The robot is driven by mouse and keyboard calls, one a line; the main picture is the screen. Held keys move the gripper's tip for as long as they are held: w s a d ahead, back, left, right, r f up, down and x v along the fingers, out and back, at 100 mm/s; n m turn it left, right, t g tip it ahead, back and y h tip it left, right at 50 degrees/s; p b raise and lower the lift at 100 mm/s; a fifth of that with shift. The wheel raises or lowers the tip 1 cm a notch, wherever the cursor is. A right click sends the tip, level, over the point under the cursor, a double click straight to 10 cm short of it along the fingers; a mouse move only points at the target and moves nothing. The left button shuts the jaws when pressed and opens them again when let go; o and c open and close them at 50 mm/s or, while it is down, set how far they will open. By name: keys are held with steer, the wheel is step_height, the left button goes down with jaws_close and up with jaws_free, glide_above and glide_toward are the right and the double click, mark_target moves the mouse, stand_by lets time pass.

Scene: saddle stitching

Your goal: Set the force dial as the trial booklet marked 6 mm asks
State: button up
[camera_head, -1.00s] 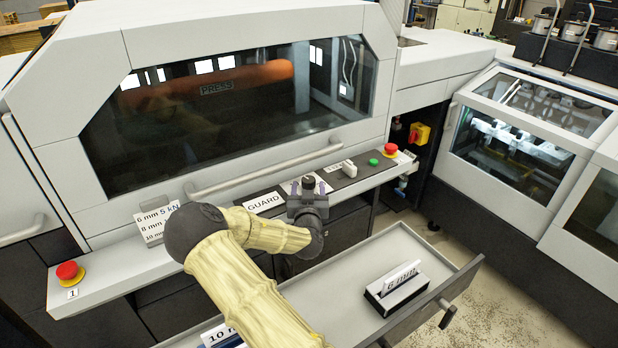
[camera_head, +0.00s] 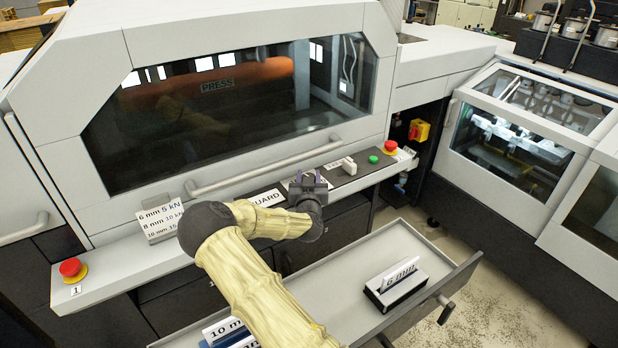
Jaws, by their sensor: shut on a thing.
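My gripper (camera_head: 307,179) points down at the control ledge below the press window, right of the GUARD label (camera_head: 268,198). The booklet marked 6 mm (camera_head: 401,272) stands tilted in a black and white holder (camera_head: 396,290) in the open drawer. A card (camera_head: 160,219) at the ledge's left reads 6 mm 5 kN, 8 mm 10 kN, and 10 mm with 15 partly legible.
The open drawer (camera_head: 340,285) juts out below the ledge; a 10 mm booklet (camera_head: 222,329) is partly behind my arm. Red stop buttons sit left (camera_head: 70,267) and right (camera_head: 390,147). A white switch (camera_head: 349,166) and green button (camera_head: 373,159) are right of my gripper. A handle (camera_head: 260,172) crosses behind.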

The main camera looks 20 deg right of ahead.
steer(key=shift+n+y, duration=0.3)
steer(key=shift+y, duration=0.2)
steer(key=shift+r+t+y, duration=0.1)
steer(key=shift+t+y, duration=0.2)
steer(key=shift+d+n+y+b, duration=0.25)
steer(key=shift+n+y+b, duration=0.2)
steer(key=shift+n+y, duration=0.35)
steer(key=n+y+b, duration=0.1)
steer(key=n+y, duration=0.1)
steer(key=y, duration=0.2)
steer(key=n+y+b, duration=0.1)
steer(key=n+y, duration=0.2)
steer(key=y, duration=0.1)
steer(key=shift+a, duration=0.15)
steer(key=n+g+y+b, duration=0.1)
steer(key=n+g+y, duration=0.1)
steer(key=y, duration=0.3)
steer(key=shift+n, duration=0.9)
steer(key=shift+n+g+y+b, duration=0.6)
steer(key=shift+n+g+y, duration=1.7)
steer(key=shift+y, duration=0.4)
steer(key=shift+a+g, duration=0.1)
steer(key=shift+g, duration=0.3)
steer(key=o, duration=1)
steer(key=shift+c, duration=0.2)
